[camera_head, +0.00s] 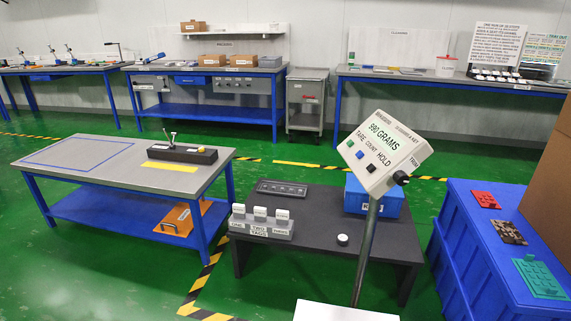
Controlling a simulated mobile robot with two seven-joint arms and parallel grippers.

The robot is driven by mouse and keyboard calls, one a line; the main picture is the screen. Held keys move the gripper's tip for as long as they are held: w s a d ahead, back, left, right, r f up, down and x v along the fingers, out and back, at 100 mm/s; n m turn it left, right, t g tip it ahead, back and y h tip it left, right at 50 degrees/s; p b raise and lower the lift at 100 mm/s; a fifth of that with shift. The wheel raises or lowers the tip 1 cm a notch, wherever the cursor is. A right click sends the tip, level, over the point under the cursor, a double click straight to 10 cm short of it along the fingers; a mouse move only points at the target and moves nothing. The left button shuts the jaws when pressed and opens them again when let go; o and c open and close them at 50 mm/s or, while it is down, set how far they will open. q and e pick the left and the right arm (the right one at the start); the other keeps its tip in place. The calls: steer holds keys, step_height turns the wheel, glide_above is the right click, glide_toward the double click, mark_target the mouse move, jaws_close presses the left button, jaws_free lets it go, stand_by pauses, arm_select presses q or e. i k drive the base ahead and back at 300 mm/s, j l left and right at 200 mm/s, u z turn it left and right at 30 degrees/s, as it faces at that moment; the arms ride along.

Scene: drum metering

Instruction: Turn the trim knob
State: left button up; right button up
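The black trim knob (401,178) sits on the right side face of a tilted white scale indicator (378,158), beside the word TRIM. The indicator stands on a grey post (366,240). Its display shows a number, which seems to read 990, and GRAMS. Neither of my grippers is in view, and nothing touches the knob.
A low black table (325,205) behind the post holds a rack of white-topped tags, a blue box and a round white piece. A blue bin (465,240) with coloured pieces on top stands close at right. A grey-topped workbench (110,170) is at left.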

mark_target(401, 178)
steer(key=j+z, duration=0.35)
steer(key=k+j+z, duration=0.15)
steer(key=z, duration=0.15)
steer(key=k+j+z, duration=0.15)
steer(key=j+z, duration=0.2)
